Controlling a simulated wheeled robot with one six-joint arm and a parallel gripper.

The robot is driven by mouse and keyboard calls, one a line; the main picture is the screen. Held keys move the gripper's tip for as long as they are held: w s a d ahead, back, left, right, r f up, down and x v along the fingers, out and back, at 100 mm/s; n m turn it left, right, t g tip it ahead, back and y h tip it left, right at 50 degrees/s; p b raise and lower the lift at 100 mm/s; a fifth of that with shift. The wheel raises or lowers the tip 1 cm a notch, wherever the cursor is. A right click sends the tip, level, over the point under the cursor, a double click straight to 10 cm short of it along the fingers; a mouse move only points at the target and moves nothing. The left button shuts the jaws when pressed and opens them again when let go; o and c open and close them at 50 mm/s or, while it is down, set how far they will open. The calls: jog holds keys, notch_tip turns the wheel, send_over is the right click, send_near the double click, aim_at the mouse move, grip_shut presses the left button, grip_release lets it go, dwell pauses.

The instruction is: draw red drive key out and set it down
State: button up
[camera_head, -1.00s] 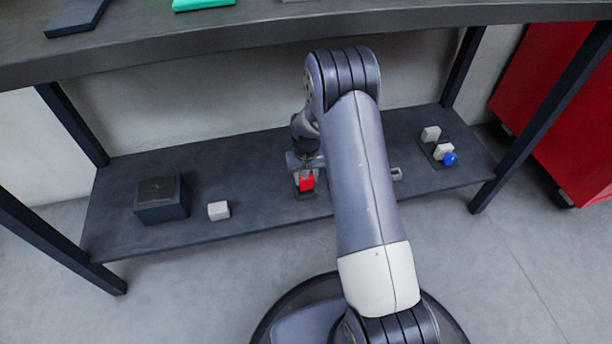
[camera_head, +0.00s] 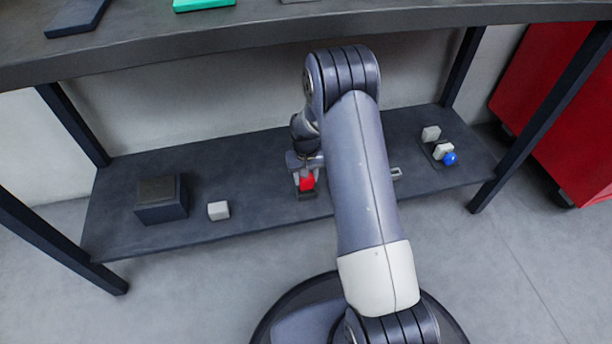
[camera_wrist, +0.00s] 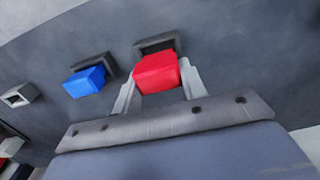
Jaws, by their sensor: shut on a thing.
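The red drive key (camera_head: 307,183) is a small red block low over the lower shelf, in the middle of the head view. In the wrist view the red drive key (camera_wrist: 156,72) sits between the fingertips of my gripper (camera_wrist: 157,80), which is shut on it. A dark square socket (camera_wrist: 157,44) lies right behind the key; I cannot tell whether the key's lower end is still inside it. In the head view my gripper (camera_head: 304,172) is partly hidden by my arm.
A blue block (camera_wrist: 84,81) stands at another dark socket beside the red key. A dark box (camera_head: 161,200) and a white block (camera_head: 218,210) are on the shelf at left. White blocks (camera_head: 431,133) and a blue ball (camera_head: 450,158) are at right. The worktop (camera_head: 250,45) overhangs the shelf.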

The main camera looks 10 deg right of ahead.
aim_at(306, 182)
jog(key=shift+f+b, duration=1)
jog(key=shift+f, duration=0.5)
jog(key=o, duration=1.2)
notch_tip(306, 182, up, 11)
jog(key=p, duration=0.4)
jog(key=shift+f+p, duration=0.1)
jog(key=shift+p, duration=0.3)
jog(key=shift+f+b, duration=2)
jog(key=shift+f, duration=2.8)
jog(key=shift+f, duration=0.15)
